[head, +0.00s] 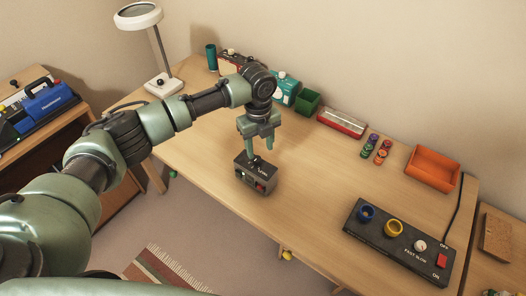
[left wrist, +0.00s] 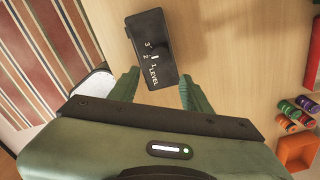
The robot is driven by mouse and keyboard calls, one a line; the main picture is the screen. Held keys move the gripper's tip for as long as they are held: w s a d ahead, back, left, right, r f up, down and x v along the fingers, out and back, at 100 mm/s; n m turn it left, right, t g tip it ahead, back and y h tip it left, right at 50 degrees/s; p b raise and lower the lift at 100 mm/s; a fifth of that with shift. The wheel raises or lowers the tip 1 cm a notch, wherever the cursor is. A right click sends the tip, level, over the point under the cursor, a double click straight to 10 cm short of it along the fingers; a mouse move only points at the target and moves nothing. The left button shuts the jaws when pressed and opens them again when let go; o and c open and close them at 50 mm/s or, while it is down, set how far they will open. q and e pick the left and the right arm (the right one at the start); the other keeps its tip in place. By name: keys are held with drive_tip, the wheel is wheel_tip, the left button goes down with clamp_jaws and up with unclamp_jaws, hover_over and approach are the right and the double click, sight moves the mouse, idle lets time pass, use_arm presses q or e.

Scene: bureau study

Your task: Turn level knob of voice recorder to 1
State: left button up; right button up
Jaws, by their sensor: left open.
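The voice recorder (head: 257,176) is a small dark box on the desk near its front edge, with a green spot and a red part on its front face. In the left wrist view the dark top of the recorder (left wrist: 150,28) shows the numbers 3, 2 and 1 and the word LEVEL. A short white mark stands by the numbers; the knob's own outline is hard to make out. My left gripper (head: 261,150) points down just above the recorder, open and empty. In the left wrist view its fingers (left wrist: 159,80) lie either side of the LEVEL end. My right gripper is out of view.
A black control box (head: 380,253) with blue and yellow rings stands at the front right of the desk (head: 320,200). An orange tray (head: 432,170), several coloured spools (head: 376,150) and a red-and-white case (head: 341,122) are behind. The desk around the recorder is clear.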

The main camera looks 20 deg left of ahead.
sight(257, 158)
use_arm(q)
drive_tip(key=shift+w+a+r, duration=0.45)
drive_tip(key=shift+a+r, duration=0.1)
drive_tip(key=shift+r, duration=0.05)
drive_tip(key=shift+a, duration=0.15)
wheel_tip(257, 158, down, 6)
drive_tip(key=shift+f+p, duration=0.1)
drive_tip(key=shift+p, duration=0.75)
drive_tip(key=shift+f, duration=0.65)
clamp_jaws()
